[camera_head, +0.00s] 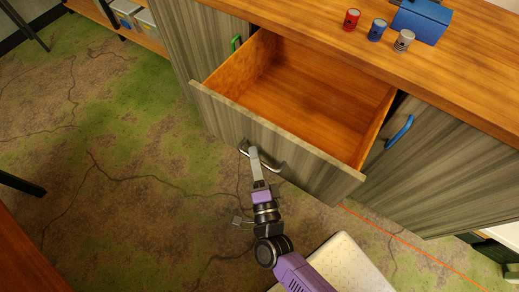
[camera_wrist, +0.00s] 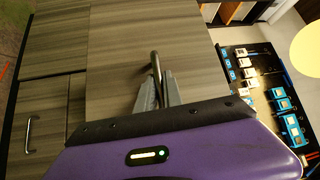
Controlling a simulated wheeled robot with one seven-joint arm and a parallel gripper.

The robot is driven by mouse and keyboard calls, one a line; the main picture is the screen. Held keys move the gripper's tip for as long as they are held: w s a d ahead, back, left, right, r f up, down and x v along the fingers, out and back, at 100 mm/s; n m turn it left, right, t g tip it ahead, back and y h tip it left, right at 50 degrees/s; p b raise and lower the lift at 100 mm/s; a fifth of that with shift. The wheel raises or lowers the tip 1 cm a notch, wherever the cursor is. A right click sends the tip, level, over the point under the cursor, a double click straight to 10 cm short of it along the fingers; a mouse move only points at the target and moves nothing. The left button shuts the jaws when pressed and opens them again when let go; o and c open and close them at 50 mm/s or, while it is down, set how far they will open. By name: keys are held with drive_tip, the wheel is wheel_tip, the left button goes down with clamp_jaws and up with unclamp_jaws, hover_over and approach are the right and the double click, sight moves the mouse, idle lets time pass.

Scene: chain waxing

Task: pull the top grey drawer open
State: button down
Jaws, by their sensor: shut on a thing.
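The top grey drawer (camera_head: 275,138) stands pulled well out of the cabinet in the head view. Its wooden inside is bare. The drawer's grey handle (camera_head: 262,160) is on its front face. My gripper (camera_head: 254,152) is at the handle, and its fingers are shut on it. In the wrist view, my gripper's fingers (camera_wrist: 158,92) close around the handle bar (camera_wrist: 156,66), with the grey drawer front (camera_wrist: 120,55) behind.
On the countertop (camera_head: 310,32) stand a red can (camera_head: 351,19), a blue can (camera_head: 377,30), a silver can (camera_head: 404,41) and a blue box (camera_head: 421,20). Cabinet doors with a green handle (camera_head: 236,43) and a blue handle (camera_head: 399,132) flank the drawer. The floor at left is open.

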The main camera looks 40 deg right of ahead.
drive_tip(key=shift+f, duration=0.1)
drive_tip(key=c, duration=1.5)
unclamp_jaws()
drive_tip(key=shift+s, duration=0.1)
drive_tip(key=r+b+v, duration=0.1)
drive_tip(key=v, duration=0.6)
drive_tip(key=shift+s+f, duration=0.3)
drive_tip(key=shift+f, duration=0.15)
drive_tip(key=shift+a, duration=0.15)
